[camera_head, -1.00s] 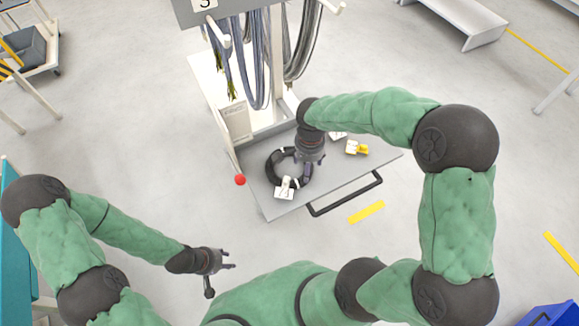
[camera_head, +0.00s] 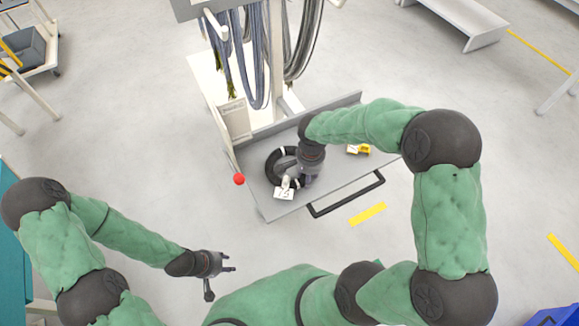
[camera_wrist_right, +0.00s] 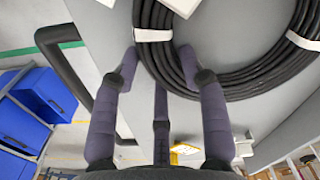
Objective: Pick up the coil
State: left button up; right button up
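The coil, a ring of black cable (camera_head: 269,168) with white ties, lies flat on the grey cart shelf (camera_head: 345,184). A white tag sits at its front edge. My right gripper (camera_head: 303,181) is at the coil's right side and hides part of it. In the right wrist view the coil (camera_wrist_right: 165,62) runs between the spread fingers of the gripper (camera_wrist_right: 158,75). One finger is outside the ring and another is over its strands. Whether they touch it cannot be told. My left gripper (camera_head: 222,269) is open and empty, away from the cart.
Cables (camera_head: 255,60) hang from the cart's post behind the shelf. A black handle (camera_head: 348,197) runs along the front edge. Blue bins (camera_wrist_right: 35,108) show in the wrist view.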

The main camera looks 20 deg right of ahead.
grip_shut()
jog(key=shift+w+r, duration=0.1)
jog(key=shift+r, duration=0.45)
notch_tip(320, 180, up, 2)
jog(key=shift+r+p, duration=0.1)
jog(key=shift+p, duration=0.65)
jog(key=s+d+r+p, duration=0.4)
jog(key=s+d+r, duration=0.5)
jog(key=d, duration=0.1)
jog(key=shift+s+d+r, duration=0.15)
jog(key=shift+s+r, duration=0.2)
jog(key=shift+r, duration=0.05)
